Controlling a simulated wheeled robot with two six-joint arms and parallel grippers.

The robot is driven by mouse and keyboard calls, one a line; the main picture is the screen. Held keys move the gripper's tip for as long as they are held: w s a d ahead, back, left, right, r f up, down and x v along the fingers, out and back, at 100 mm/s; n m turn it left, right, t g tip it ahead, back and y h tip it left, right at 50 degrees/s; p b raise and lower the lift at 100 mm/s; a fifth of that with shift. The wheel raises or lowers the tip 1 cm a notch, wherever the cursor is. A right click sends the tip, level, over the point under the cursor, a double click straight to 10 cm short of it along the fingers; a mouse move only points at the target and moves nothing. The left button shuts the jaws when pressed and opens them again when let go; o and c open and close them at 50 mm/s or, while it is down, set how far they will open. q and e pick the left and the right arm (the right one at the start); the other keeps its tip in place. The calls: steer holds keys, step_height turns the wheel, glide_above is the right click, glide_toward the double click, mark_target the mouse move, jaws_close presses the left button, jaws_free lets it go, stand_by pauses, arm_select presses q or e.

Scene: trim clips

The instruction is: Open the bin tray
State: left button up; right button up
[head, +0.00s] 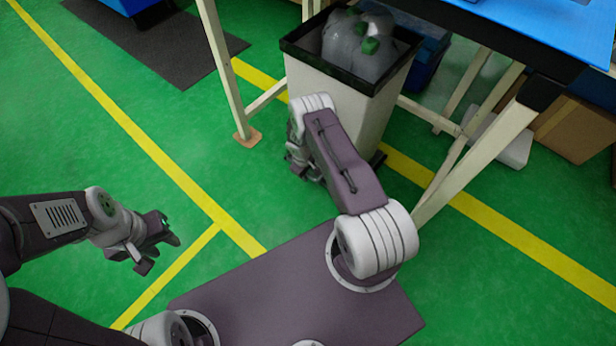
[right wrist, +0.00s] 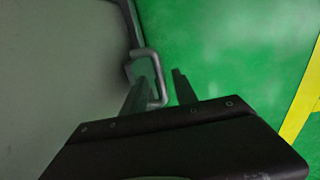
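The bin (head: 350,110) is a tall pale box with a black rim, standing under the table. Its grey wall (right wrist: 60,70) fills the left of the right wrist view. A grey U-shaped handle (right wrist: 158,75) stands out from the edge of that wall. My right gripper (right wrist: 163,86) is open, with its two fingers apart and the handle's bar between them in the picture; I cannot tell whether they touch it. In the head view my right gripper (head: 300,165) is beside the bin, partly hidden by my wrist. My left gripper (head: 158,252) is open and empty above the floor.
Grey bags (head: 358,45) with green bits fill the bin's top. The table's pale leg (head: 222,65) stands left of the bin, and another leg (head: 475,160) is to its right. Cardboard boxes (head: 575,125) sit at the right.

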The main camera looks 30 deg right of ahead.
steer(key=shift+f, duration=0.2)
jaws_close()
stand_by(1.3)
